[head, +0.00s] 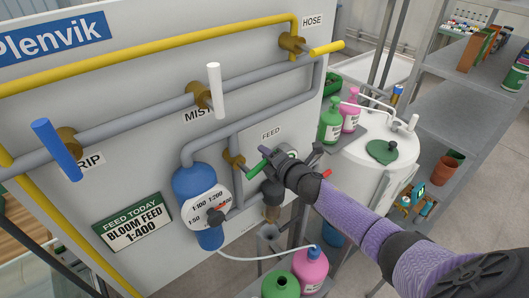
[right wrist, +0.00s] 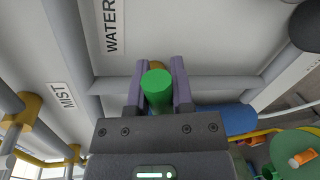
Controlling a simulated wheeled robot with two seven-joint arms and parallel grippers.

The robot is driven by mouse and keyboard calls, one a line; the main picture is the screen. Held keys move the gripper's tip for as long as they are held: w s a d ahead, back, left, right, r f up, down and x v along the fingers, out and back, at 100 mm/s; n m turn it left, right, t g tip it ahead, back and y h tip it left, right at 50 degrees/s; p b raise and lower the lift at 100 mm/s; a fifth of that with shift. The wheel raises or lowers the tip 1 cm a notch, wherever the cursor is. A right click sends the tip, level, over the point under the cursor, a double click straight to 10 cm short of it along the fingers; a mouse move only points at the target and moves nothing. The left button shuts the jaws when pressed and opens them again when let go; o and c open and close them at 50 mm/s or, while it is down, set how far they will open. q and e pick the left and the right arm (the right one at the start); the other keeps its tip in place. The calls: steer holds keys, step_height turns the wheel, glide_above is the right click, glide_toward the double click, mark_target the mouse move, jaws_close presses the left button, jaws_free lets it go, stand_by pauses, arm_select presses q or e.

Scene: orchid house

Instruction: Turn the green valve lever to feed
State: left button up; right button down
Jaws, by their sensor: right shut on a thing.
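The green valve lever (head: 257,167) shows in the head view beside its brass valve body (head: 234,160), just below the FEED label (head: 271,134). My right gripper (head: 270,157) is at the lever and hides part of it. In the right wrist view the lever's round green end (right wrist: 157,86) stands between the two purple fingers of my right gripper (right wrist: 159,90), which is shut on it. A WATER label (right wrist: 111,25) is on the panel there. My left gripper is not in view.
A blue lever (head: 56,149), a white lever (head: 215,88) and a yellow lever (head: 327,48) stick out from the panel. A blue doser (head: 195,184) with a dial is left of the green lever. Bottles and a white tank (head: 370,170) stand at right.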

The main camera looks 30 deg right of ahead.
steer(key=shift+d+f+m+y+b, duration=0.1)
steer(key=shift+f+m+y+b, duration=0.4)
steer(key=shift+f+m, duration=0.8)
steer(key=shift+r+m, duration=0.15)
steer(key=shift+m, duration=0.15)
steer(key=c, duration=0.5)
jaws_free()
steer(key=p+v, duration=0.1)
steer(key=v, duration=0.9)
steer(key=shift+r, duration=0.1)
